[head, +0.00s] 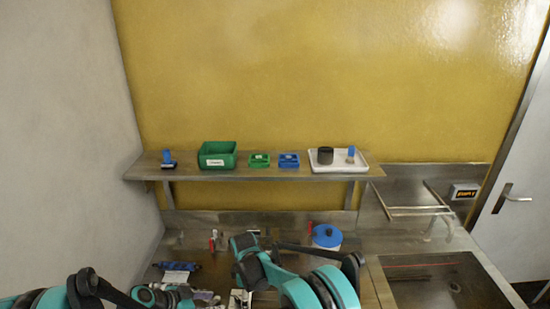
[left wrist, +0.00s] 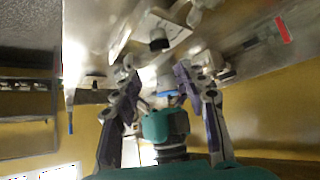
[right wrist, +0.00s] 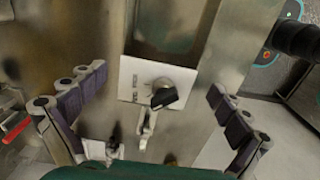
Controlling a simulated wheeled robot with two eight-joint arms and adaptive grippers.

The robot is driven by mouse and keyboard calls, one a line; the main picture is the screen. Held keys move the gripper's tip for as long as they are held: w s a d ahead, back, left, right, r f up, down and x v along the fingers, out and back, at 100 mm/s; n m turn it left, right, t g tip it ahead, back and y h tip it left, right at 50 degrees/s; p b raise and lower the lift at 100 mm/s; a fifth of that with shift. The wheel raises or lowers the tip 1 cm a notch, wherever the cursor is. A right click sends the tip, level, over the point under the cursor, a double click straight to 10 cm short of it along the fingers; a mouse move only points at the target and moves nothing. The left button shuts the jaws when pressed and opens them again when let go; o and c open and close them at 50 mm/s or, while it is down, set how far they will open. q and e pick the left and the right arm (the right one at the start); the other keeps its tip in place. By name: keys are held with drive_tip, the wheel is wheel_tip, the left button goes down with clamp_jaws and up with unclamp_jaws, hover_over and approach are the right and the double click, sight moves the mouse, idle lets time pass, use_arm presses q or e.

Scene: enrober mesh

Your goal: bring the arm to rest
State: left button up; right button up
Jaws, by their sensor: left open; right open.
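Both my teal and black arms (head: 290,285) are low in the head view, over the steel worktop, and they hide much of it. Neither gripper's fingers can be made out clearly there. In the left wrist view my left gripper (left wrist: 157,75) has its fingers spread, with nothing held. A teal rounded part of my own body shows beyond and between them. In the right wrist view my right gripper (right wrist: 157,88) is wide open and empty. It faces a white panel (right wrist: 137,75) with a black rotary knob (right wrist: 165,98); I cannot tell how far away it is.
A shelf (head: 250,175) on the wall carries a green bin (head: 218,155), small green (head: 259,160) and blue (head: 289,160) trays, and a white tray (head: 340,168). A blue-lidded tub (head: 327,236) stands on the worktop. A sink (head: 440,285) is at right.

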drive_tip(key=s+d+r+m+t+b, duration=0.2)
drive_tip(key=s+d+r+m+b, duration=0.2)
drive_tip(key=d+r, duration=0.3)
drive_tip(key=s+d+r+m+t+b, duration=0.1)
drive_tip(key=s+d+r+m+b, duration=0.4)
drive_tip(key=d, duration=0.4)
use_arm(q)
drive_tip(key=s+d+f+n+t+y+b, duration=0.1)
drive_tip(key=s+n+y+b, duration=0.5)
drive_tip(key=s, duration=0.9)
drive_tip(key=f+n, duration=0.1)
drive_tip(key=n, duration=0.2)
drive_tip(key=shift+s+d+f, duration=0.2)
drive_tip(key=shift+s+d, duration=0.1)
use_arm(e)
drive_tip(key=s+d+f+m+t, duration=0.4)
drive_tip(key=s+d+f+m, duration=0.2)
drive_tip(key=s, duration=0.8)
drive_tip(key=d+m, duration=0.2)
drive_tip(key=d, duration=0.2)
drive_tip(key=shift+s+d+f+m, duration=0.15)
drive_tip(key=shift+s+d+m, duration=0.1)
drive_tip(key=shift+d+m, duration=0.15)
